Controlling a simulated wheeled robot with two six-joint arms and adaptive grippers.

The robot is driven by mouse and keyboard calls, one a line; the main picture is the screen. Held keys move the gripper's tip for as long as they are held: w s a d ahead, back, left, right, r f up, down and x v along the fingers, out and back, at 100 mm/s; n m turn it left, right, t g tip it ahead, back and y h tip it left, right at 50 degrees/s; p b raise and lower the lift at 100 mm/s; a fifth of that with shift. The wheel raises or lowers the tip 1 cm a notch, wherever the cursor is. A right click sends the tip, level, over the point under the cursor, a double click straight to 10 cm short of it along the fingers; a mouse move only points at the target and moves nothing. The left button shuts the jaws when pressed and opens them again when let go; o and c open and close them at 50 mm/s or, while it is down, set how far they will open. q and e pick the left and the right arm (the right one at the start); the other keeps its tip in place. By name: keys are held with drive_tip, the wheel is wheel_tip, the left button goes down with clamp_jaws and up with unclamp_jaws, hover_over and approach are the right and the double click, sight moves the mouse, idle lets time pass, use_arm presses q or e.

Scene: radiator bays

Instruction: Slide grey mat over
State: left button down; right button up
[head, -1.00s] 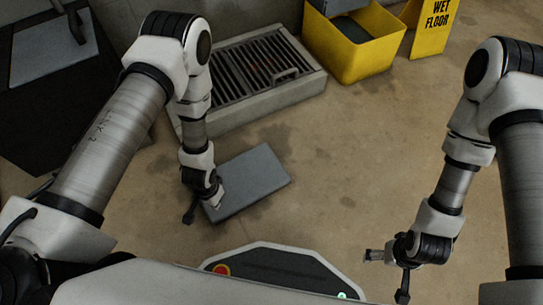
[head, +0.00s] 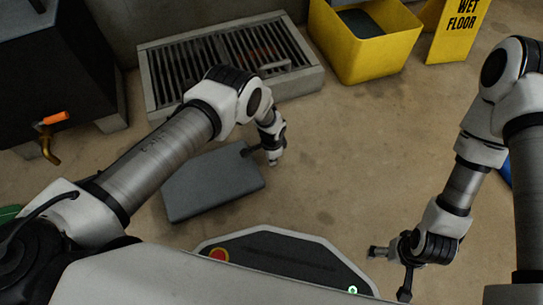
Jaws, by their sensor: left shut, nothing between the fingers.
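The grey mat (head: 205,188) lies flat on the concrete floor in front of the floor grate, in the head view. My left arm passes above its upper left part and hides some of it. My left gripper (head: 274,160) is shut and empty at the mat's right end, pointing down. I cannot tell whether it touches the mat's edge. My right gripper (head: 376,252) hangs low at the right, well away from the mat. It is too small to tell whether it is open or shut.
A slatted grate (head: 310,80) in a raised frame stands behind the mat. A yellow bucket (head: 365,55) and a wet floor sign (head: 455,32) stand at the back right. A black unit with an orange-handled tap (head: 52,119) is at left. The floor right of the mat is clear.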

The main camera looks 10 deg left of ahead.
sight(261, 168)
use_arm(q)
drive_tip(key=s+a, duration=0.2)
drive_tip(key=a, duration=0.1)
drive_tip(key=shift+s+a+f, duration=0.15)
drive_tip(key=shift+a+f, duration=0.05)
drive_tip(key=shift+a, duration=0.05)
use_arm(e)
drive_tip(key=shift+f, duration=0.4)
